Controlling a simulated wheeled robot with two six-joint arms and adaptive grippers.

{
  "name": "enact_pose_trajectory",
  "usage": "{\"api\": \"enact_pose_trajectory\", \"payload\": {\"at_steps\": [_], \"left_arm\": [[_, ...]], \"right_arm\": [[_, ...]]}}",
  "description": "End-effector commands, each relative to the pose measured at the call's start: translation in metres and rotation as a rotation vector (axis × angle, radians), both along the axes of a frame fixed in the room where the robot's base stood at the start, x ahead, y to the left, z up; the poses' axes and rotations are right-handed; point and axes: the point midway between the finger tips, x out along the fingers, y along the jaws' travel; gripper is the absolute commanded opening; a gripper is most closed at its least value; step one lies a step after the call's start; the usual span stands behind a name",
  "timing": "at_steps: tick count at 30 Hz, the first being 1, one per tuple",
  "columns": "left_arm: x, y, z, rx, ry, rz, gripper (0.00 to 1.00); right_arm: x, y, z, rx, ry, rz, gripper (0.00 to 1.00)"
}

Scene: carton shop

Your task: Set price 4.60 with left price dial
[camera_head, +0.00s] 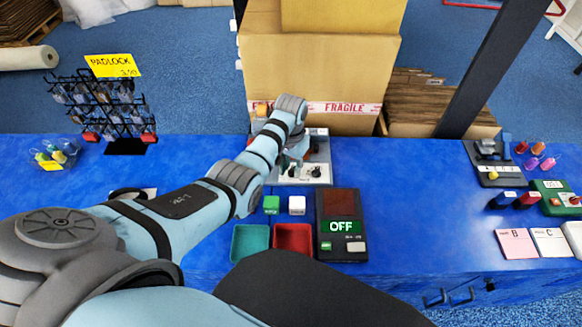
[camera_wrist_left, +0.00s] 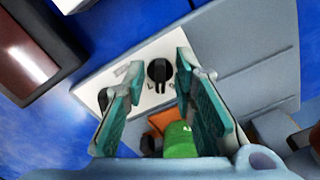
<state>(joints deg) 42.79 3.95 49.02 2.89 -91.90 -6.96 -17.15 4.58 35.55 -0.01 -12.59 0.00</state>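The price unit (camera_head: 319,151) is a grey-white box with a pale front panel on the blue table, partly hidden by my left arm. Small black dials (camera_head: 316,171) show on its panel in the head view. In the left wrist view one black dial (camera_wrist_left: 158,70) stands on the white panel (camera_wrist_left: 128,75). My left gripper (camera_wrist_left: 158,92) is open, with its teal fingers on either side of the view of this dial and nothing held. I cannot tell whether the fingers touch the panel. No price reading is legible. My right gripper is out of view.
A black device (camera_head: 342,225) reading OFF stands in front, beside green and red trays (camera_head: 292,240) and two small blocks. A padlock rack (camera_head: 105,105) stands at the left. A large carton (camera_head: 318,70) is behind.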

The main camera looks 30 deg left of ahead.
Motion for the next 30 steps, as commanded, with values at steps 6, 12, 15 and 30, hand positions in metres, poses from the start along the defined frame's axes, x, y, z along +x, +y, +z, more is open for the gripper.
{"api": "enact_pose_trajectory", "payload": {"at_steps": [6, 12, 15, 30], "left_arm": [[0.0, 0.0, 0.0, 0.0, 0.0, 0.0, 0.0], [0.0, 0.0, 0.001, 0.0, -0.001, 0.006, 0.0], [0.0, 0.0, 0.001, 0.0, -0.001, 0.02, 0.0], [0.001, -0.002, 0.004, -0.001, 0.0, 0.329, 0.0]], "right_arm": [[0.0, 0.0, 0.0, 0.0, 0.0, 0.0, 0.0], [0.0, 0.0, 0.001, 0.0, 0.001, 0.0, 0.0], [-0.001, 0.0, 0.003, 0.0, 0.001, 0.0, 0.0], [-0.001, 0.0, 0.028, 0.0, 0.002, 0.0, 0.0]]}}
